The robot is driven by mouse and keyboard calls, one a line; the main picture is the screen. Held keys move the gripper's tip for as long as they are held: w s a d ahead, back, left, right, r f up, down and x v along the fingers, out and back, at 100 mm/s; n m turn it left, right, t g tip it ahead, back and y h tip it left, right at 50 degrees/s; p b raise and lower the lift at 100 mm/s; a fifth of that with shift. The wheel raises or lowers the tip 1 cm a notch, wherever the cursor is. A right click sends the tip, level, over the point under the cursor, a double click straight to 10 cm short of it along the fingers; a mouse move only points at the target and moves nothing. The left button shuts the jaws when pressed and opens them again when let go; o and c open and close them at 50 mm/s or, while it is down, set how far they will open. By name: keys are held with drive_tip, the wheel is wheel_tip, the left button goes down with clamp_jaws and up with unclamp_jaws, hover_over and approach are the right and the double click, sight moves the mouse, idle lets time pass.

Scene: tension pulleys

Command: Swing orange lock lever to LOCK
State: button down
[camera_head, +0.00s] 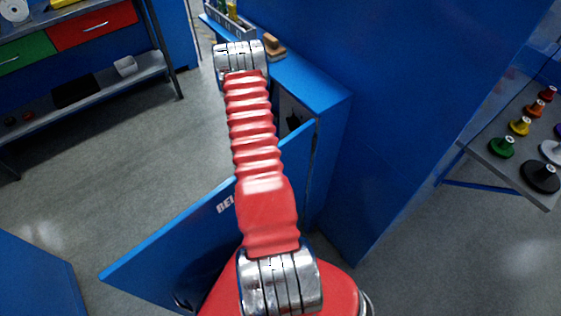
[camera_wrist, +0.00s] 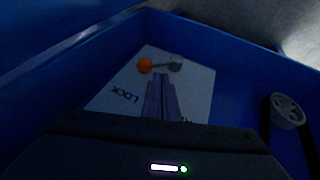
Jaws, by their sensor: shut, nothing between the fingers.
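The orange knob (camera_wrist: 145,65) of the lock lever shows in the wrist view. A short arm joins it to a grey round end (camera_wrist: 175,66) on its right. The lever lies across a pale panel (camera_wrist: 195,92) inside a dark blue enclosure. The word LOCK (camera_wrist: 125,95) is printed on the panel, on the knob's near left side. My gripper (camera_wrist: 160,80) is shut and empty, its fingertips just on the near side of the lever in the picture. I cannot tell whether they touch it. In the head view my arm hides the gripper and lever.
A grey pulley wheel (camera_wrist: 287,110) with a dark belt sits at the right of the enclosure. In the head view a blue door (camera_head: 190,240) stands open beside the blue cabinet (camera_head: 325,110). A rack of coloured knobs (camera_head: 500,160) stands right; a workbench (camera_head: 90,85) stands left.

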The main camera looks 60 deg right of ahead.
drive_tip(key=shift+s+a+f, duration=0.1)
drive_tip(key=shift+s+a, duration=0.2)
drive_tip(key=shift+s, duration=0.3)
drive_tip(key=shift+s+a, duration=0.3)
drive_tip(key=shift+s, duration=0.3)
drive_tip(key=v, duration=1.3)
drive_tip(key=shift+d, duration=0.3)
